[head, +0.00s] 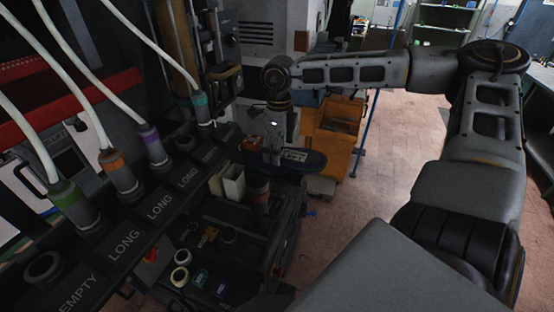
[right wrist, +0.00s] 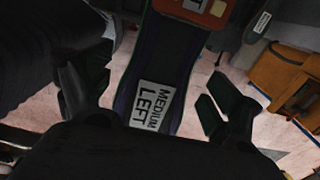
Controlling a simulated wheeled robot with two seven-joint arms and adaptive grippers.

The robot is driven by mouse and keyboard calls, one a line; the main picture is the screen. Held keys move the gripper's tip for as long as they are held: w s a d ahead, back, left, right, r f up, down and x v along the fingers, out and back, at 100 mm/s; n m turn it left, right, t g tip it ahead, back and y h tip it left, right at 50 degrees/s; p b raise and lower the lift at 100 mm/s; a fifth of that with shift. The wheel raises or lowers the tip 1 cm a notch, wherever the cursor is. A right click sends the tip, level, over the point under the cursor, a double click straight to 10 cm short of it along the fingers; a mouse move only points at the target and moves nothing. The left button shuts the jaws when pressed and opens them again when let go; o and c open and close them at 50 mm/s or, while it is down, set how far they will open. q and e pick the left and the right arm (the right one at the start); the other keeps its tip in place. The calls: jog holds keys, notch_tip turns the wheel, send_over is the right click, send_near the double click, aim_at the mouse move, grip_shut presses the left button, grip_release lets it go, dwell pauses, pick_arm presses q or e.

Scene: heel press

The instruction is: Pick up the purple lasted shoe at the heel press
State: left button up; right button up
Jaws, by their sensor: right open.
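A dark shoe-shaped piece with a bluish-purple edge (head: 312,161) lies at the far end of the press bench in the head view. Its white label (right wrist: 154,104) reads MEDIUM LEFT in the right wrist view, where its dark surface (right wrist: 160,60) runs up between my fingers. My right gripper (head: 273,150) points down over it; in the right wrist view the gripper (right wrist: 150,98) has one finger on each side of the shoe, apart from it. It is open and empty. The shoe's near end is hidden behind the gripper body. My left gripper is not in view.
An orange-red piece with a metal plate (right wrist: 205,10) sits at the shoe's far end. A row of sockets labelled LONG and EMPTY (head: 125,245) holds coloured connectors with white hoses. White open containers (head: 234,182) stand close by. An orange cabinet (head: 333,130) stands behind; floor is clear rightward.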

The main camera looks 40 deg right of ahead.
jog(key=shift+f, duration=0.15)
jog(key=shift+w+a+f+p, duration=0.15)
jog(key=shift+f+p, duration=0.15)
jog(key=shift+f, duration=0.3)
jog(key=shift+w+f+p, duration=0.1)
jog(key=shift+f+p, duration=0.2)
jog(key=shift+f, duration=0.3)
jog(key=shift+f+p, duration=0.3)
jog(key=shift+f, duration=0.95)
jog(key=shift+w, duration=0.1)
jog(key=c, duration=1.7)
jog(key=shift+o, duration=0.2)
jog(key=shift+r, duration=0.2)
jog(key=shift+r+b, duration=1.05)
jog(key=shift+r, duration=3.85)
jog(key=shift+f, duration=0.1)
